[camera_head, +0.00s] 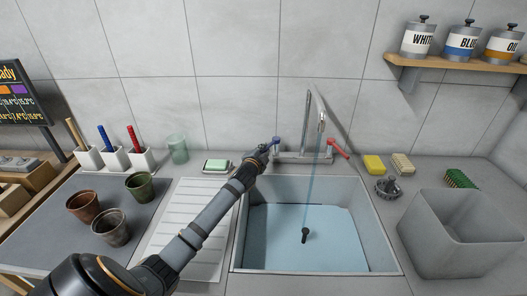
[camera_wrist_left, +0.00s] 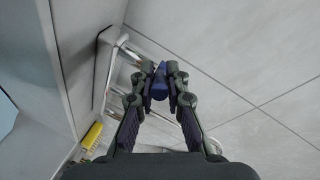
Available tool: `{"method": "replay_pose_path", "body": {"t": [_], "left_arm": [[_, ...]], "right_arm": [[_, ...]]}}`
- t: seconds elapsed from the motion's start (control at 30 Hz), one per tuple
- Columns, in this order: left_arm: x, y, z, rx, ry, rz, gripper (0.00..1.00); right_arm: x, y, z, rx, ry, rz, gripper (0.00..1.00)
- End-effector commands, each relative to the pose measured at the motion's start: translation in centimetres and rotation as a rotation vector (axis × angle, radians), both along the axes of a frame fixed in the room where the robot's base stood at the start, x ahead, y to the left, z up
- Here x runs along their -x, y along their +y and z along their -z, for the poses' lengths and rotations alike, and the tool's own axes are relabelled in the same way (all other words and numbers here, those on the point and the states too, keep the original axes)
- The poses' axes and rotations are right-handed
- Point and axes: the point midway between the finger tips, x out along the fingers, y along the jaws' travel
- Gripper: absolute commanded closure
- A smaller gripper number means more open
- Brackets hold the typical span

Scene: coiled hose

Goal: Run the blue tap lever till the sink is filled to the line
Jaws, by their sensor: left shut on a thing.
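My left gripper (camera_head: 268,148) reaches across the drainer and is shut on the blue tap lever (camera_head: 276,141), left of the tap. In the left wrist view the gripper (camera_wrist_left: 160,82) has its fingers on both sides of the blue lever (camera_wrist_left: 159,90). A thin blue stream falls from the spout (camera_head: 321,122) into the sink (camera_head: 384,250). Pale blue water (camera_head: 340,238) covers the sink floor, and the rim stands above it. A dark line (camera_head: 300,205) shows along the back of the water. My right gripper is out of view.
The red lever (camera_head: 338,147) is right of the spout. A dark plug-like piece (camera_head: 305,235) shows in the water. A green soap bar (camera_head: 217,165), sponges (camera_head: 374,165) and a grey bin (camera_head: 460,240) stand around the sink. Pots (camera_head: 110,228) stand at left.

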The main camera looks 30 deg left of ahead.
Motion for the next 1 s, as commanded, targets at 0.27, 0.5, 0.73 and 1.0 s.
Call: {"method": "replay_pose_path", "body": {"t": [0.27, 0.5, 0.73, 1.0], "left_arm": [[-0.1, -1.2, 0.6, 0.005, 0.001, -0.101, 1.00], [-0.2, -2.1, 0.4, 0.003, 0.002, -0.238, 1.00], [-0.1, -2.1, 0.1, 0.002, 0.003, -0.251, 1.00], [-0.2, -2.1, 0.1, 0.002, 0.002, -0.250, 0.63]], "right_arm": [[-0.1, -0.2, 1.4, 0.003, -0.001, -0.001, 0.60], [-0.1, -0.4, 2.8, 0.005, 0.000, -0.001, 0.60], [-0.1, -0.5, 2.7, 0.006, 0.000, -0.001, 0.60], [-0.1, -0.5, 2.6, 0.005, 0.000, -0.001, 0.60]]}}
